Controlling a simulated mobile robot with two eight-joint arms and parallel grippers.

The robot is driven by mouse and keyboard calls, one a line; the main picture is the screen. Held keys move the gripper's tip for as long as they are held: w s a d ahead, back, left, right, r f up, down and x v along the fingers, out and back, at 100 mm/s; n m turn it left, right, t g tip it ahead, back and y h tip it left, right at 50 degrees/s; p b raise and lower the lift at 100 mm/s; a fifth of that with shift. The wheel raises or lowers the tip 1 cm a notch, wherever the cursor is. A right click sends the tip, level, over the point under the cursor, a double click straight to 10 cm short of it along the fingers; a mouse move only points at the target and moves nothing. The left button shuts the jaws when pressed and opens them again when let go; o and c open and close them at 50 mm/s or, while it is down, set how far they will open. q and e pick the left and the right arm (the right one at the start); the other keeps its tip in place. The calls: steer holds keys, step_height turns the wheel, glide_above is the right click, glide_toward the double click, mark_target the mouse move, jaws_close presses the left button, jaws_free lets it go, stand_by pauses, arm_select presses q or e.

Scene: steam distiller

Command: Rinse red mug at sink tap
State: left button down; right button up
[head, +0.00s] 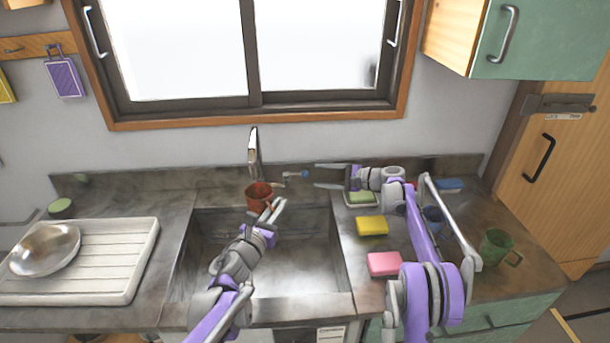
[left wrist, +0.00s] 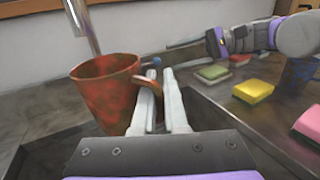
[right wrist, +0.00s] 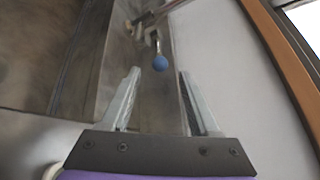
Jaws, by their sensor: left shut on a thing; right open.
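The red mug (head: 258,194) is upright over the back of the sink (head: 300,275), just below the grey tap (head: 254,150) in the head view. My left gripper (head: 275,207) is shut on the mug's handle, at the mug's right side; the mug (left wrist: 98,98) also shows in the left wrist view. The mug's inside bottom is hidden. A small tap lever with a blue knob (head: 304,173) is right of the spout. My right gripper (head: 322,175) is open, pointing at this knob; in the right wrist view the knob (right wrist: 160,63) is ahead, between and beyond the fingertips. No water stream is visible.
Green, yellow (head: 372,226) and pink (head: 384,263) sponges lie right of the sink. A blue cup (head: 433,217) and a green mug (head: 496,246) stand farther right. A drying rack (head: 115,262) with a metal bowl (head: 46,250) is at left. The sink's front is clear.

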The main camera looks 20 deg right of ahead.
mark_target(308, 175)
steer(key=x, duration=0.6)
steer(key=shift+w+a, duration=0.2)
jaws_close()
stand_by(1.2)
